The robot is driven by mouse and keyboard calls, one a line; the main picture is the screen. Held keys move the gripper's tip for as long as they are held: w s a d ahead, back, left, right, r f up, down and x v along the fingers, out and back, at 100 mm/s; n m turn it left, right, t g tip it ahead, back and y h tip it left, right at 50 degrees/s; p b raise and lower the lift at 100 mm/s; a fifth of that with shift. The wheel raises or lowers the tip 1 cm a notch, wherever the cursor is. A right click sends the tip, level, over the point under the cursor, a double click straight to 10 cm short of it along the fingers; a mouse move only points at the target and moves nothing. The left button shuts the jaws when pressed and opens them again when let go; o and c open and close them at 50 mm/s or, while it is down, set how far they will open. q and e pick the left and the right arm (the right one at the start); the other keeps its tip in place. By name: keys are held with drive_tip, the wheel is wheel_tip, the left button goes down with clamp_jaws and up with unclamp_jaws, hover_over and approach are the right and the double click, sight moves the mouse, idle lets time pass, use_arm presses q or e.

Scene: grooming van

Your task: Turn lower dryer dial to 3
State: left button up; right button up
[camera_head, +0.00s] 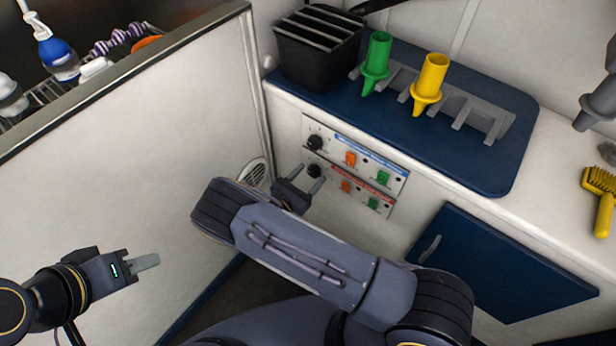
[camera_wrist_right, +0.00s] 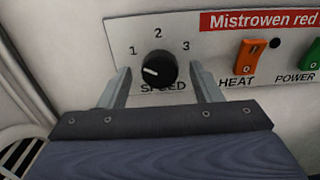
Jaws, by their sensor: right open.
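The lower dryer dial (camera_head: 314,171) is a black round knob on the red-labelled panel (camera_head: 349,188). In the right wrist view the dial (camera_wrist_right: 160,69) has 1, 2 and 3 printed around its top and SPEED below. Its white mark points left, a little below the 1. My right gripper (camera_head: 308,178) is open in front of the panel. In the right wrist view its fingers (camera_wrist_right: 163,88) stand on either side of the dial, with gaps showing; whether they reach its depth is unclear.
The upper dial (camera_head: 314,143) sits just above on the blue-labelled panel (camera_head: 370,155). Orange heat (camera_wrist_right: 249,57) and green power (camera_wrist_right: 300,55) switches are right of the lower dial. A round vent (camera_head: 256,172) is to the left. The counter above holds green (camera_head: 376,55) and yellow (camera_head: 431,76) nozzles.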

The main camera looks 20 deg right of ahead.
drive_tip(key=c, duration=1)
